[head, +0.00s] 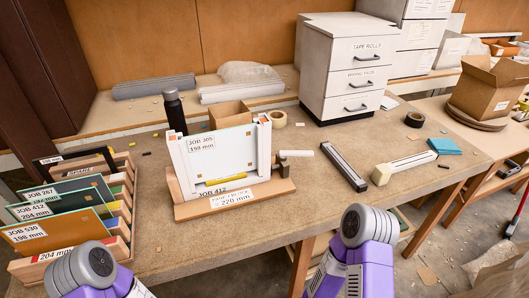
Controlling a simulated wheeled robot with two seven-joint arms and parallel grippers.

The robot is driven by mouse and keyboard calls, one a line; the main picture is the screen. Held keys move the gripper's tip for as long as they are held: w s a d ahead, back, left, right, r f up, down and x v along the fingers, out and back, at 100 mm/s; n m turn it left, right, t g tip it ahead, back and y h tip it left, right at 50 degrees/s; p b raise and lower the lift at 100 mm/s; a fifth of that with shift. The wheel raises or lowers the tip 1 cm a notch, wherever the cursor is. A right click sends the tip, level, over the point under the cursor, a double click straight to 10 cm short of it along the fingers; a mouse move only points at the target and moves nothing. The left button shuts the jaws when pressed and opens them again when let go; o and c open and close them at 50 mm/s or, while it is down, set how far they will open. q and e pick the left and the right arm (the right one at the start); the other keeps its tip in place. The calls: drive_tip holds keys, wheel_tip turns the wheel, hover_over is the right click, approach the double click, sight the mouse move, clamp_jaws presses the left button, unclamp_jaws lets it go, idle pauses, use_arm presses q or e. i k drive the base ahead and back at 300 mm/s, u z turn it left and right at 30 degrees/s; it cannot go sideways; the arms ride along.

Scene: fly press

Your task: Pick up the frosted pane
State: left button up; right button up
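A pale, whitish pane (222,153) with a label reading JOB 305, 198 mm stands upright in a wooden block (236,201) at the middle of the bench. It looks the most like a frosted pane, though I cannot be sure of its finish. White uprights (180,167) flank it, and a yellow strip lies across its lower part. In the left rack, several panes stand tilted, including an orange-brown one (62,233) labelled JOB 530 and a dark green one labelled JOB 412. My purple and grey arm parts show at the bottom edge, but neither gripper is in view.
A black bottle (174,112) stands behind the block. A white drawer cabinet (347,70) is at the back. A dark bar (343,166), a white-handled tool (405,166) and blue pads (444,146) lie to the right. The front middle of the bench is mostly clear.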

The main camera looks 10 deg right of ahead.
sight(224, 152)
drive_tip(key=u, duration=2.5)
drive_tip(key=k, duration=0.95)
drive_tip(key=z, duration=1.2)
drive_tip(key=i, duration=0.5)
drive_tip(key=u, duration=0.05)
